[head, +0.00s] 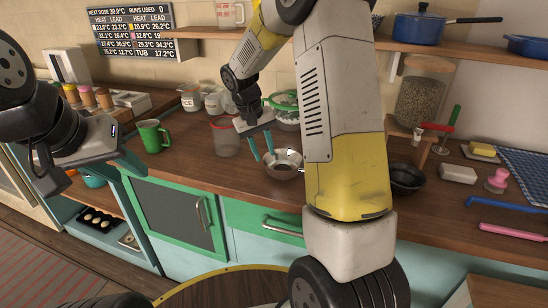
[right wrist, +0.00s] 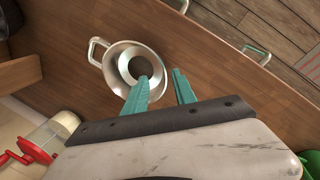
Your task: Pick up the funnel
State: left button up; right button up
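The funnel (head: 287,162) is a silver metal cone with a side handle. It sits on the wooden counter and is partly covered by my right arm in the head view. My right gripper (head: 261,157) is open, its two teal fingers pointing down at the funnel's left side. In the right wrist view the funnel (right wrist: 112,62) shows its wide mouth and inner hole. One finger overlaps the mouth and the other is outside the rim, with my right gripper (right wrist: 162,75) empty between them. Contact cannot be told. My left gripper (head: 92,172) is open and empty, off the counter's front left.
A clear red-rimmed jug (head: 226,138) stands left of the funnel, and a green mug (head: 152,136) further left. A dark bowl (head: 406,180) is to the right. A wooden stand (head: 412,142) is behind it. The counter between mug and jug is clear.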

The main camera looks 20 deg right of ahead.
aim_at(266, 165)
jog(key=x, duration=0.4)
jog(key=shift+s+a+f, duration=0.2)
jog(key=shift+s+f, duration=0.15)
jog(key=shift+f, duration=0.1)
jog(key=shift+d+f, duration=0.15)
jog(key=shift+f, duration=0.35)
grip_shut()
dwell(0.6)
